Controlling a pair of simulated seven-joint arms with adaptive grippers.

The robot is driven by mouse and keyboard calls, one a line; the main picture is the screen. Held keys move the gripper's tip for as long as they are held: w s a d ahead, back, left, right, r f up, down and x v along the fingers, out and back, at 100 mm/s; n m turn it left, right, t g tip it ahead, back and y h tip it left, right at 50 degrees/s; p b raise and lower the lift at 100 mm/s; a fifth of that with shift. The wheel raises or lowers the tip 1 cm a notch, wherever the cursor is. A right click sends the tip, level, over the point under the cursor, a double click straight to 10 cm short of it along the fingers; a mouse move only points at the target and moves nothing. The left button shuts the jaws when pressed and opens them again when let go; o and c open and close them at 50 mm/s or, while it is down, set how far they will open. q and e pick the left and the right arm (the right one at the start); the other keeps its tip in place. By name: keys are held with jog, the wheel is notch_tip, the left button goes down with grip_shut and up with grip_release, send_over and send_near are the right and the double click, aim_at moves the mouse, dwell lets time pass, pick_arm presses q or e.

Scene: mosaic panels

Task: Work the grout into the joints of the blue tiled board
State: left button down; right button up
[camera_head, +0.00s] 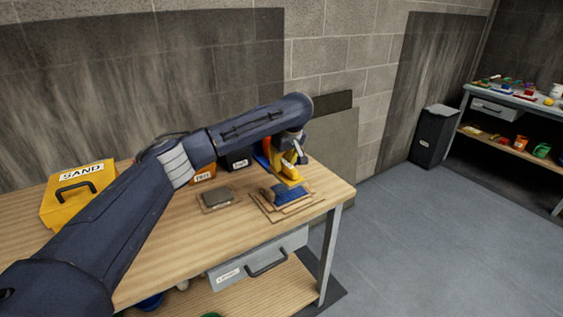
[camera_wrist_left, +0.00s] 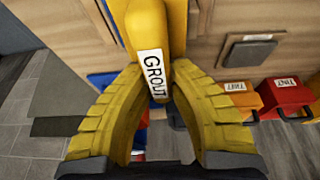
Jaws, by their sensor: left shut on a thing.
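The blue tiled board (camera_head: 305,189) lies on wooden sheets near the right end of the workbench, with a small grey-brown lump (camera_head: 267,194) at its left side. My left gripper (camera_wrist_left: 157,85) is shut on a yellow tool labelled GROUT (camera_wrist_left: 155,60), with its yellow fingers on either side of the handle. In the head view my left gripper (camera_head: 290,157) is over the far side of the board. The yellow tool (camera_head: 288,178) reaches down to the board; I cannot tell whether it touches. My right gripper is not in view.
A grey slab on a wooden piece (camera_head: 217,198) lies left of the board. A dark bin (camera_head: 433,136) stands on the floor. The bench's front middle is clear.

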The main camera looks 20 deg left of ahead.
aim_at(282, 175)
pick_arm(q)
jog(key=shift+f, duration=2.75)
